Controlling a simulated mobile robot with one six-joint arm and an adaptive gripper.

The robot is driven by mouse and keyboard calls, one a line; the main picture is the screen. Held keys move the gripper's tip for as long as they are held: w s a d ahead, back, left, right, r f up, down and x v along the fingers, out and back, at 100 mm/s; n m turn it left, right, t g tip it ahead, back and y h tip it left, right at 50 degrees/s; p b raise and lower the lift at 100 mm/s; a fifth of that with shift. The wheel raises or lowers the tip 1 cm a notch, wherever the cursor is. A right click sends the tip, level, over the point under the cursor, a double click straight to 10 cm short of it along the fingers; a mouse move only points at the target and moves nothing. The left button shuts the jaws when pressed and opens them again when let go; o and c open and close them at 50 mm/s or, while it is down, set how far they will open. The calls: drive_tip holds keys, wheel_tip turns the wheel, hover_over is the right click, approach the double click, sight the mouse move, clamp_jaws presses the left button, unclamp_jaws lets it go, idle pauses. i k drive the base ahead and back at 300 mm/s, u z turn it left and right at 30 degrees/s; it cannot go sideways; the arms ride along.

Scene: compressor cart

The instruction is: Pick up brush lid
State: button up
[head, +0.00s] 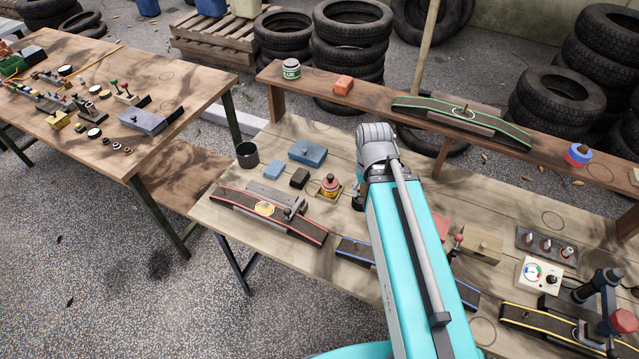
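A small red and yellow can (330,190) stands upright on the near workbench, left of my arm. A red lid with a knob (330,179) sits on top of it; it looks like the brush lid, but I cannot see a brush. My teal arm reaches over the bench and hides what is behind it. A small dark part (357,197) at the arm's left edge, right of the can, may belong to my gripper. The fingers cannot be made out, and I cannot tell if they hold anything.
A black block (299,178), a blue box (308,152) and a dark cup (247,155) stand left of the can. A red-edged ramp (270,209) lies in front. The raised shelf (370,103) behind carries a glue jar (291,69) and an orange block (343,85).

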sight(329, 182)
drive_tip(key=u, duration=0.3)
drive_tip(key=k, duration=1)
drive_tip(key=z, duration=0.7)
drive_tip(key=i, duration=1)
